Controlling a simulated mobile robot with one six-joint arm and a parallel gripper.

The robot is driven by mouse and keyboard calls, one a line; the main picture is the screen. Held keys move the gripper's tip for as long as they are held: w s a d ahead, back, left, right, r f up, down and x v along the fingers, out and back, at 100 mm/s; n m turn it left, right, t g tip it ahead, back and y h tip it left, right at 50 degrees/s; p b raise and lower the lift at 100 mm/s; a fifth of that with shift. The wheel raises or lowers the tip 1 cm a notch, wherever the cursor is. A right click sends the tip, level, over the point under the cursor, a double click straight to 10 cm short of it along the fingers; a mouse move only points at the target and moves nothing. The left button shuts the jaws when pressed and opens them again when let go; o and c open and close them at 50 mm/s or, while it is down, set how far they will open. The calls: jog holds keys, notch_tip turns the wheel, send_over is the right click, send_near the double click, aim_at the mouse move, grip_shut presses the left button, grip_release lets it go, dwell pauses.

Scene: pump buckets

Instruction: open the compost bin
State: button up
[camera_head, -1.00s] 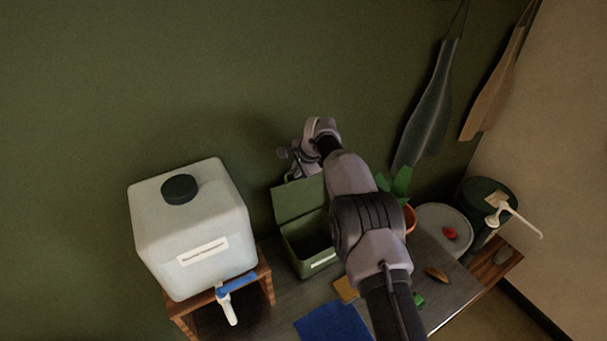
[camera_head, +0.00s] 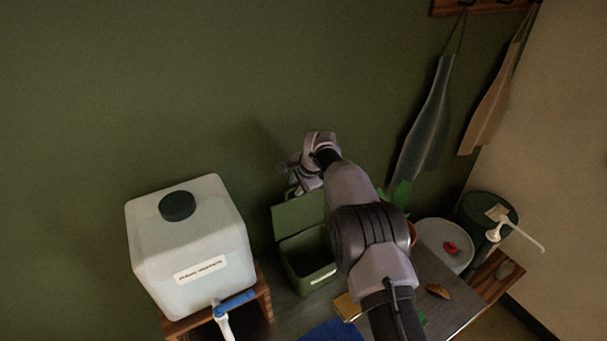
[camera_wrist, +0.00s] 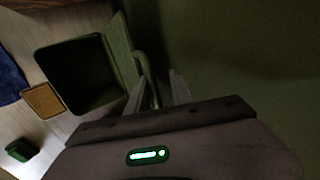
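The compost bin is a green box (camera_head: 309,281) with a pale label, standing on the worktop left of my arm. Its lid (camera_head: 298,217) stands up and open at the back, and the dark inside shows. The wrist view shows the bin (camera_wrist: 48,57), the raised lid (camera_wrist: 121,52) and a curved handle (camera_wrist: 147,70) on the lid. My gripper (camera_head: 293,181) is above the lid, near the wall. In the wrist view its fingers (camera_wrist: 158,84) are apart, with the handle close to the left finger. I cannot tell whether they touch.
A white water container (camera_head: 190,250) with a blue-handled tap stands on a wooden stand at left. A sponge (camera_head: 346,306) and blue cloth (camera_head: 333,332) lie in front of the bin. At right are a plate (camera_head: 437,236), a pump bucket (camera_head: 477,211) and hanging aprons (camera_head: 428,125).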

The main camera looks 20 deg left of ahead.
jog(key=b+v, duration=0.2)
jog(key=v, duration=1.5)
jog(key=s+d+f+b, duration=0.2)
jog(key=s+d+b, duration=0.2)
jog(key=d+b, duration=0.4)
jog(key=s+d+f+n+t+b, duration=0.1)
jog(key=s+d+f+b, duration=0.2)
jog(key=s+d+b, duration=0.3)
jog(key=s+d+f+n+h+b, duration=0.1)
jog(key=s+d+f+b, duration=0.3)
jog(key=s, duration=0.4)
jog(key=s+d+f+n+t+b, duration=0.1)
jog(key=s+d+f+b, duration=0.25)
jog(key=s+b, duration=0.3)
jog(key=s+d+f+b, duration=0.2)
jog(key=s+f+b, duration=0.1)
jog(key=s+f, duration=0.3)
jog(key=s+d+f+n+h+b, duration=0.1)
jog(key=s+d+f+b, duration=0.1)
jog(key=s+f, duration=0.5)
jog(key=shift+s+d+f+n+b, duration=0.2)
jog(key=shift+s+f+n+b, duration=0.1)
jog(key=shift+s+b, duration=0.55)
